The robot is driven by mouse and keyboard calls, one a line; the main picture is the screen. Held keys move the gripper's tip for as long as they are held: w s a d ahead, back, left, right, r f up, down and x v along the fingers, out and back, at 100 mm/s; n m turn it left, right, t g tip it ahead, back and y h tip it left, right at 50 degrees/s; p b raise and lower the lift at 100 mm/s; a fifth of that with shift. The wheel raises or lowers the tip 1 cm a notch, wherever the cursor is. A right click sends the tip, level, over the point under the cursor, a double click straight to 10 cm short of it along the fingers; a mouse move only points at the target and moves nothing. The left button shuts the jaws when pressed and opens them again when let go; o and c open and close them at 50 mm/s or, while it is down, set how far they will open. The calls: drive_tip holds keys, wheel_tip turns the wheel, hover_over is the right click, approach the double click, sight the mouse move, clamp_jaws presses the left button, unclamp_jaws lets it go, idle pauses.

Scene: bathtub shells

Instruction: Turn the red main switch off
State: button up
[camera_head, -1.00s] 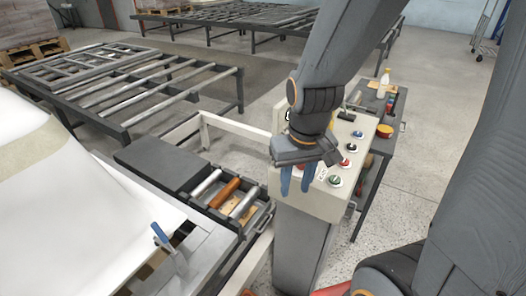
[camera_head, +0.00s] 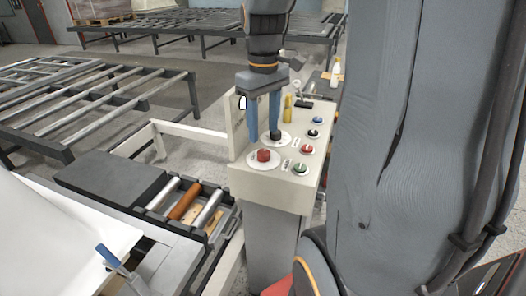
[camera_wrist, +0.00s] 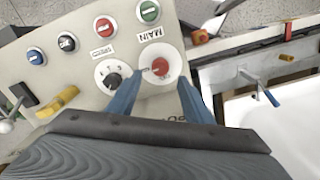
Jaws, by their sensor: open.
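The red main switch (camera_head: 263,155) is a red knob on a round white plate at the near left corner of the control panel (camera_head: 240,182). In the wrist view the red switch (camera_wrist: 160,67) lies beyond and between my fingertips, next to the label "MAIN". My gripper (camera_head: 264,138) points down over the panel with two blue fingers, open and empty. In the wrist view my gripper (camera_wrist: 158,98) has a finger on either side below the switch. I cannot tell whether either finger touches the panel.
A black selector knob (camera_head: 276,135) sits close behind the red switch. Green (camera_head: 300,168), red (camera_head: 307,149), black (camera_head: 313,133) and blue (camera_head: 317,119) buttons line the right side. A yellow handle (camera_head: 287,108) stands farther back. A roller conveyor (camera_head: 190,200) lies to the left.

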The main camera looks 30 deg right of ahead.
sight(264, 152)
wheel_tip(264, 152, down, 7)
drive_tip(key=shift+s+p, duration=0.1)
drive_tip(key=shift+p, duration=0.2)
drive_tip(key=shift+c, duration=0.3)
drive_tip(key=c, duration=1)
